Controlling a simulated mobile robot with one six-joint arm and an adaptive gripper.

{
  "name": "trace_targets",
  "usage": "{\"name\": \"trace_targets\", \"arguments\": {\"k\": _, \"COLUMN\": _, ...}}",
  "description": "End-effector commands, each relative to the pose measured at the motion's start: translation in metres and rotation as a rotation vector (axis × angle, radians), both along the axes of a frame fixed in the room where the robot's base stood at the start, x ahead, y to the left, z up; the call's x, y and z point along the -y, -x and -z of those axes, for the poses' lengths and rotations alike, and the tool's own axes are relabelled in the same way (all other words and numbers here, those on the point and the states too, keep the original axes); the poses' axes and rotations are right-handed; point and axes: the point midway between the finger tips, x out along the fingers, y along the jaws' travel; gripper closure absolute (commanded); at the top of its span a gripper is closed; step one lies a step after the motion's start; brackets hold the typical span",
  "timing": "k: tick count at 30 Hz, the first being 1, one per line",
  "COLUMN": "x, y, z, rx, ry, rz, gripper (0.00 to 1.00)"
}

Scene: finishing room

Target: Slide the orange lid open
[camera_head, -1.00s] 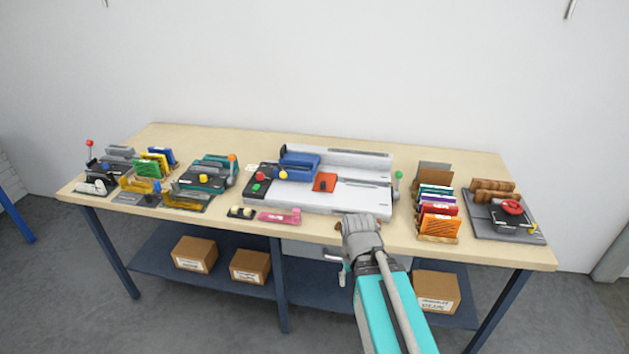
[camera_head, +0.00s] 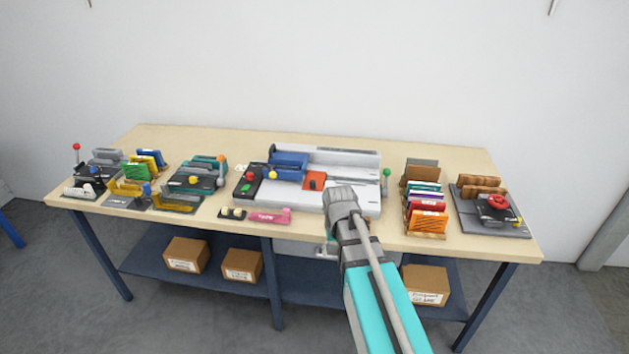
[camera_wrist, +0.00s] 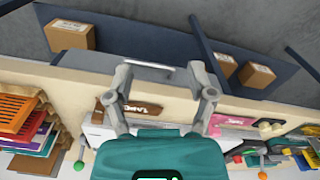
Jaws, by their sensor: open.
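The orange lid (camera_head: 314,181) is a small orange-red plate with a dark knob, on the white machine (camera_head: 350,172) at the middle of the bench. A blue block sits to its left. My gripper (camera_head: 340,195) is over the machine's front edge, just right of and nearer than the lid, apart from it as far as I can tell. Its fingers are hidden in the head view. In the wrist view my gripper (camera_wrist: 160,72) has its two fingers spread with nothing between them. I cannot make out the lid in the wrist view.
A green-knobbed lever (camera_head: 386,174) stands at the machine's right end. A rack of coloured folders (camera_head: 426,205) is further right. A pink tool (camera_head: 268,216) lies in front. A drawer handle (camera_wrist: 148,66) is below the bench edge.

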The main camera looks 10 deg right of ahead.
Motion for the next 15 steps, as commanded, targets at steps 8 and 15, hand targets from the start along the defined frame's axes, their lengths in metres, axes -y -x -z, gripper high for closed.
{"name": "trace_targets", "arguments": {"k": 8, "x": -0.009, "y": -0.132, "z": -0.038, "rx": 0.000, "ry": -0.001, "rz": 0.043, "gripper": 0.29}}
{"name": "trace_targets", "arguments": {"k": 15, "x": -0.008, "y": -0.235, "z": -0.066, "rx": 0.000, "ry": -0.002, "rz": 0.079, "gripper": 0.29}}
